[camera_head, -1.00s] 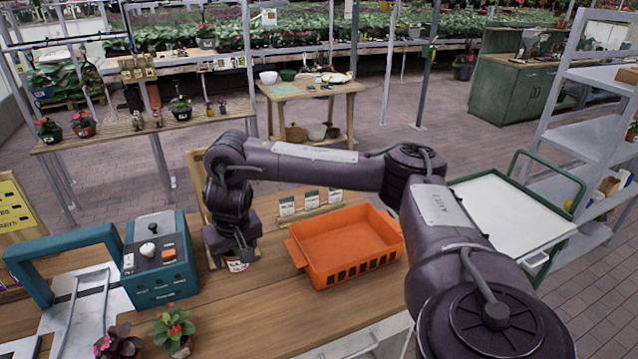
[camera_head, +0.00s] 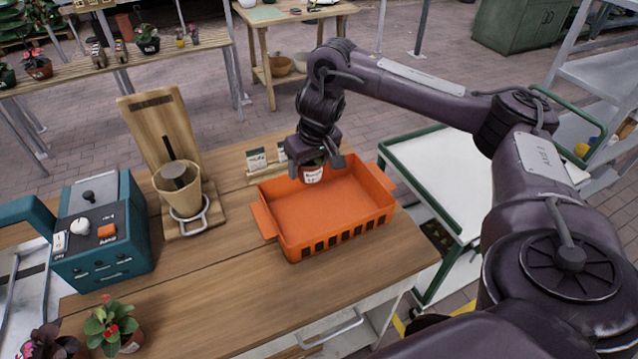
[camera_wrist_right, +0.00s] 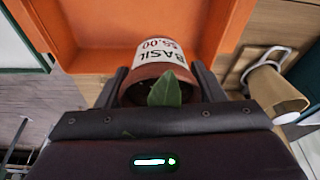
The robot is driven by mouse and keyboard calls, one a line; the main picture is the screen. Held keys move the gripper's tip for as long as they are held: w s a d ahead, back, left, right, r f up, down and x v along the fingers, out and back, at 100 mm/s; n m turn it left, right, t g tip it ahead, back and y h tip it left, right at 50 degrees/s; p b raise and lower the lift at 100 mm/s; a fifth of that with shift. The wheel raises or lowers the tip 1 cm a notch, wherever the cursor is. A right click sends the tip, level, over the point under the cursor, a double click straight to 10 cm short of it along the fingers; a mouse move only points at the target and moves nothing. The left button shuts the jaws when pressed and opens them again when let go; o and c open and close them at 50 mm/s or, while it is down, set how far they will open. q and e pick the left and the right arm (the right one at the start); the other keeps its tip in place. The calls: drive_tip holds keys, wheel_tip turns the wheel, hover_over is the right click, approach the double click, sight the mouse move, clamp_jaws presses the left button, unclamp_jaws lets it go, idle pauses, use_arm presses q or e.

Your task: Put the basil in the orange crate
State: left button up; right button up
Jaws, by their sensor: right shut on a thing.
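The orange crate (camera_head: 325,208) stands on the wooden table and looks empty inside. My right gripper (camera_head: 316,163) is shut on the basil pot (camera_head: 313,174), at the crate's far side. In the right wrist view the pot (camera_wrist_right: 158,52) is terracotta with a white label reading BASIL, and a green leaf shows at its mouth. It sits between the fingers of the right gripper (camera_wrist_right: 160,88), with the orange crate (camera_wrist_right: 85,30) beyond it. Whether the pot touches the crate cannot be told. My left gripper is not in view.
A wooden stand with a tan pot (camera_head: 178,187) is left of the crate. A teal box (camera_head: 98,232) and a red-flowered plant (camera_head: 112,325) are further left. Small seed cards (camera_head: 257,160) stand behind the crate. A white tray cart (camera_head: 425,170) is at right.

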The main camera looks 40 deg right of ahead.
wheel_tip(320, 180, down, 10)
drive_tip(key=b, duration=0.4)
drive_tip(key=shift+w, duration=0.1)
drive_tip(key=shift+d+f, duration=0.1)
drive_tip(key=shift+f, duration=0.35)
drive_tip(key=shift+f+b, duration=0.3)
drive_tip(key=shift+f, duration=0.05)
wheel_tip(320, 180, down, 4)
drive_tip(key=shift+r, duration=0.15)
drive_tip(key=o, duration=1)
drive_tip(key=shift+o, duration=0.2)
